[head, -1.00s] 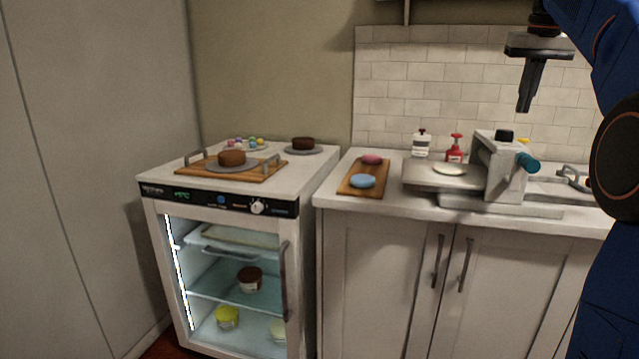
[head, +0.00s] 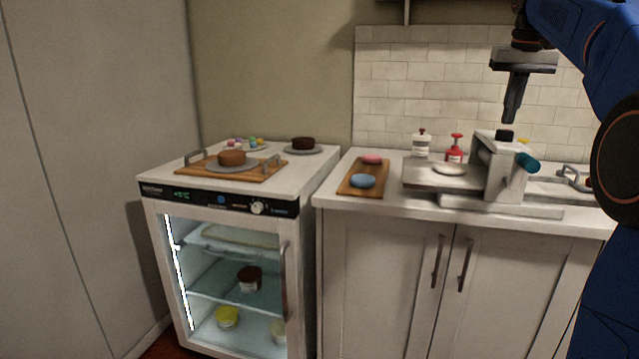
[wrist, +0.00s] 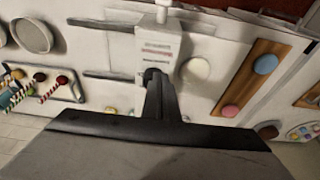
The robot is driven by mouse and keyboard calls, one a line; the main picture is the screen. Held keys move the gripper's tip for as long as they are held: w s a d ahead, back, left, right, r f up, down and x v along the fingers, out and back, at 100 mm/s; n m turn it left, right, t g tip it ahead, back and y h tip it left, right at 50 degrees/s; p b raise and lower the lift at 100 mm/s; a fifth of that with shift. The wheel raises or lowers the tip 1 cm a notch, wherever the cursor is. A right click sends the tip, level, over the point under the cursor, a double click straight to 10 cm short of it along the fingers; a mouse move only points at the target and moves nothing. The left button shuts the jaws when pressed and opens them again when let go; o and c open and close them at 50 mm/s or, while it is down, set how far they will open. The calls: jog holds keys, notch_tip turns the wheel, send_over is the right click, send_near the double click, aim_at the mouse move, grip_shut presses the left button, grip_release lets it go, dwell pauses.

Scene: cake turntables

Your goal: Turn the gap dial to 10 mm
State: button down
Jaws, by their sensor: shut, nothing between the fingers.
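The sheeter (head: 503,165) is a pale grey machine on the counter. A black knob (head: 504,135) stands on top of its housing and looks like the gap dial; its setting is too small to read. A teal handle (head: 527,162) sticks out of the housing's side. My gripper (head: 512,121) is shut and empty, pointing down just above the knob; I cannot tell whether it touches. In the wrist view my fingertips (wrist: 158,78) partly cover the dark knob, beside a printed panel (wrist: 158,52) on the housing's top.
A pale disc (head: 449,169) lies on the sheeter's left bed. A wooden board (head: 350,187) with a pink and a blue disc is to its left. A white bottle (head: 421,144) and a red pump bottle (head: 454,149) stand behind. A metal-handled tray (head: 575,180) is to the right.

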jog(key=shift+s+x, duration=0.15)
jog(key=shift+x, duration=0.6)
jog(key=shift+s+x, duration=0.2)
jog(key=shift+x, duration=0.5)
jog(key=shift+f, duration=0.1)
jog(key=shift+s+d, duration=0.15)
jog(key=shift+d, duration=0.4)
jog(key=shift+s, duration=0.1)
jog(key=shift+s+a, duration=0.1)
jog(key=shift+s, duration=0.15)
jog(key=w+v, duration=0.1)
jog(key=v, duration=0.4)
jog(key=shift+r, duration=0.6)
